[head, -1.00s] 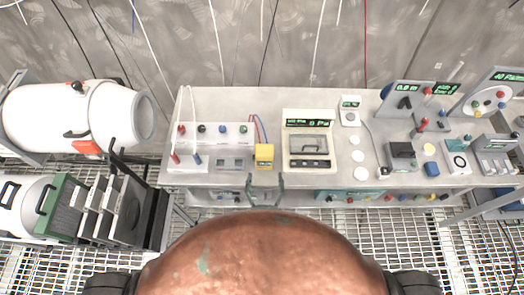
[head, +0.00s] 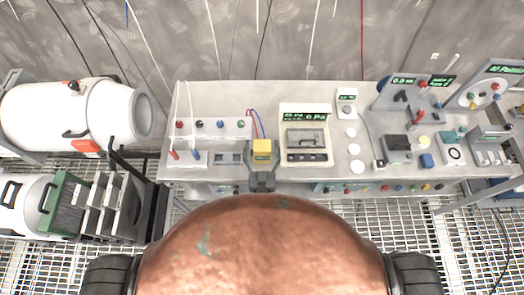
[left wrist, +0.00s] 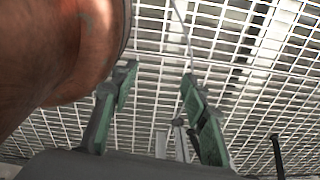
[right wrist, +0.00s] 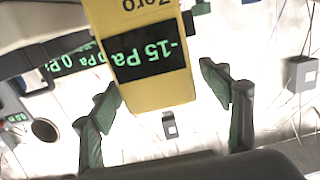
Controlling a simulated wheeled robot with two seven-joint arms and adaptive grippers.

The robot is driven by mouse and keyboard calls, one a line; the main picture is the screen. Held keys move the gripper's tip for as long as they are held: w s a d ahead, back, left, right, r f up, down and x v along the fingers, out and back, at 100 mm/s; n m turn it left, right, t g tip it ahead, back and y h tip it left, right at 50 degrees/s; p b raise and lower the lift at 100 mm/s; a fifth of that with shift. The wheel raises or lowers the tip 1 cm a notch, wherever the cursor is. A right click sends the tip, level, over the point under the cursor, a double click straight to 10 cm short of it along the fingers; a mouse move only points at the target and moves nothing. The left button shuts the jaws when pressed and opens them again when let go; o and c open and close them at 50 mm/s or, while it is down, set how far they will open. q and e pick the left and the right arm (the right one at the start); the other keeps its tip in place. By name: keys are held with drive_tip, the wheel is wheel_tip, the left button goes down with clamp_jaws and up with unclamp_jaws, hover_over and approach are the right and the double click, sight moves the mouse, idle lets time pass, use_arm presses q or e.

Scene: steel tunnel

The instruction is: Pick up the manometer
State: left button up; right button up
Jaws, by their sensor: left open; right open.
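The manometer is a yellow box (head: 262,147) at the bench's front edge in the head view. In the right wrist view it (right wrist: 160,88) shows a dark screen reading -15 Pa and the word Zero. My right gripper (head: 262,168) is at its near side, open. In the right wrist view the open fingers (right wrist: 167,98) stand left and right of its lower end, with small gaps showing; how far they reach along it I cannot tell. My left gripper (left wrist: 160,95) is open and empty over floor grating, and is not seen in the head view.
The grey bench (head: 350,92) carries a display device (head: 306,115) right of the manometer and a panel with coloured sockets (head: 213,128) on its left. Red and blue leads (head: 255,122) run behind the manometer.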

drive_tip(key=shift+c, duration=0.7)
drive_tip(key=c, duration=1.2)
use_arm(q)
drive_tip(key=shift+w, duration=0.3)
use_arm(e)
drive_tip(key=shift+c, duration=0.2)
wheel_tip(320, 180, up, 10)
drive_tip(key=p, duration=0.4)
use_arm(q)
drive_tip(key=r, duration=0.4)
drive_tip(key=shift+w+r, duration=0.15)
drive_tip(key=shift+w, duration=0.15)
use_arm(e)
wheel_tip(320, 180, down, 6)
drive_tip(key=b, duration=0.7)
use_arm(q)
wheel_tip(320, 180, down, 11)
drive_tip(key=s+b, duration=0.2)
drive_tip(key=b, duration=0.1)
drive_tip(key=shift+b, duration=0.3)
use_arm(e)
drive_tip(key=shift+f, duration=1.35)
